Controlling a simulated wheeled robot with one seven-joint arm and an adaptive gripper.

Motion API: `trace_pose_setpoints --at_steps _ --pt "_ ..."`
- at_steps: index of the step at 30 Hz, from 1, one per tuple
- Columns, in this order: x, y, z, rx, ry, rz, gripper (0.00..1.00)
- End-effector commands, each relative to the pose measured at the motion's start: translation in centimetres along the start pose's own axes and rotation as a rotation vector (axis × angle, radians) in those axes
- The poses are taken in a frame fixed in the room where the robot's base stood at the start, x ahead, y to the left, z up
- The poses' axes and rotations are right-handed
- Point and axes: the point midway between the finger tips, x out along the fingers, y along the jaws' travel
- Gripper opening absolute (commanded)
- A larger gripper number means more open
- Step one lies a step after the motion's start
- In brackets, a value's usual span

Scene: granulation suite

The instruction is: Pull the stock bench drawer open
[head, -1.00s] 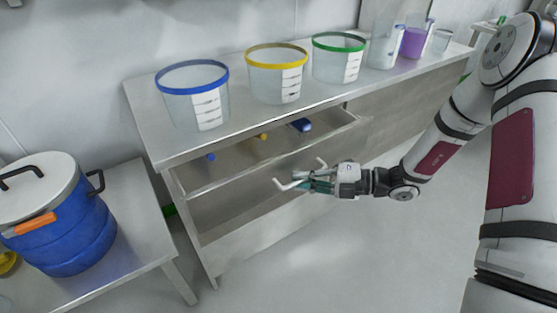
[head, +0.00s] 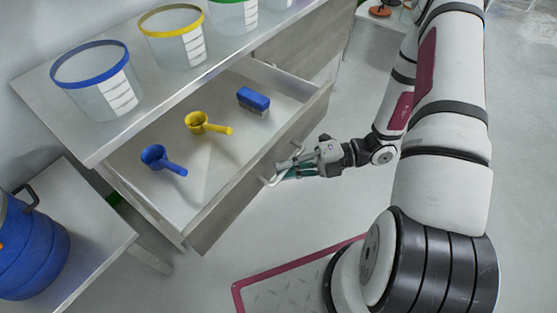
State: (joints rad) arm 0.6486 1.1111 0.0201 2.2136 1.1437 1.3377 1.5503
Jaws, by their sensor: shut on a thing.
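The stock bench drawer (head: 208,242) stands well out from under the steel bench top (head: 92,140) in the head view, its inside widely exposed. A blue scoop (head: 162,160), a yellow scoop (head: 207,124) and a blue block-like item (head: 253,100) lie in it. My gripper (head: 285,172) is at the drawer front, shut on the pale bar handle (head: 268,181). The fingers hide part of the handle.
Clear tubs with blue (head: 100,85), yellow (head: 175,42) and green (head: 236,14) rims stand on the bench top. A blue drum (head: 32,245) stands on a low table (head: 95,225) at left. A red-edged plate (head: 285,286) lies on the floor below.

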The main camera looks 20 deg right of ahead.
Motion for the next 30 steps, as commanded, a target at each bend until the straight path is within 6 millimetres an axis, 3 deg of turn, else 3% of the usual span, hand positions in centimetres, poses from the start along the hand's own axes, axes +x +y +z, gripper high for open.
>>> trace_pose_setpoints --at_steps 11,12,15,25,30 --pt "-0.2 0.0 -0.1 0.001 -0.002 0.001 0.00" --pt "-0.2 0.0 -0.1 0.001 -0.002 0.001 0.15" --pt "-0.2 0.0 -0.1 0.000 -0.002 0.000 0.31" --pt "-0.4 -0.1 -0.1 0.000 -0.001 -0.001 0.31" --pt "-2.4 -0.1 0.0 -0.002 -0.003 -0.001 0.31"
